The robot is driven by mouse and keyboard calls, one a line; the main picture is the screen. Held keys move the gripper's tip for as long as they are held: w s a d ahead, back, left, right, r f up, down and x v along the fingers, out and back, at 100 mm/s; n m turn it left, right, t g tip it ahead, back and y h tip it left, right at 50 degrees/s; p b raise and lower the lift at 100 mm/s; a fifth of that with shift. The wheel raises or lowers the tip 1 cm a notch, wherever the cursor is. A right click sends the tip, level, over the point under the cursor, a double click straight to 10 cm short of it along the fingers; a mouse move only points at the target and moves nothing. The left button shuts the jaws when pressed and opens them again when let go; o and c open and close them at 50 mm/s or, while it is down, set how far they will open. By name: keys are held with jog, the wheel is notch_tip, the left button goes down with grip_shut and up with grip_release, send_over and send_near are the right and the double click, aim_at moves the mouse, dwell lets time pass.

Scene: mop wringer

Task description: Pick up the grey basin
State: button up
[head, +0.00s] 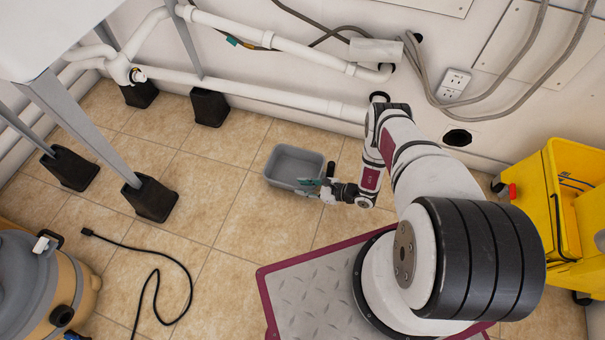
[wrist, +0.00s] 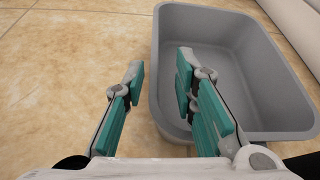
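The grey basin (head: 293,165) stands upright on the tiled floor near the wall, in the middle of the head view. It looks empty. My gripper (head: 308,187) is at the basin's near right side. In the wrist view the basin (wrist: 235,60) fills the upper right. There my gripper (wrist: 160,90) is open, with its teal-padded fingers apart. The right finger overlaps the basin's interior and the left finger is over the floor outside. The basin's left wall lies between them. Whether either finger touches the wall I cannot tell.
White pipes (head: 270,90) run along the wall behind the basin. Table legs on black feet (head: 150,198) stand to the left. A black cable (head: 150,262) and a vacuum cleaner (head: 40,290) are at lower left. A yellow mop bucket (head: 560,205) stands at right. Floor left of the basin is clear.

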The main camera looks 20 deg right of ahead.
aim_at(292, 187)
jog(key=b+x, duration=0.1)
jog(key=x, duration=0.2)
jog(key=shift+a+f+b, duration=0.2)
jog(key=shift+a+b, duration=0.15)
jog(key=shift+b, duration=0.05)
jog(key=shift+w+a+f, duration=0.15)
jog(key=shift+w+a, duration=0.25)
jog(key=shift+a, duration=0.05)
grip_shut()
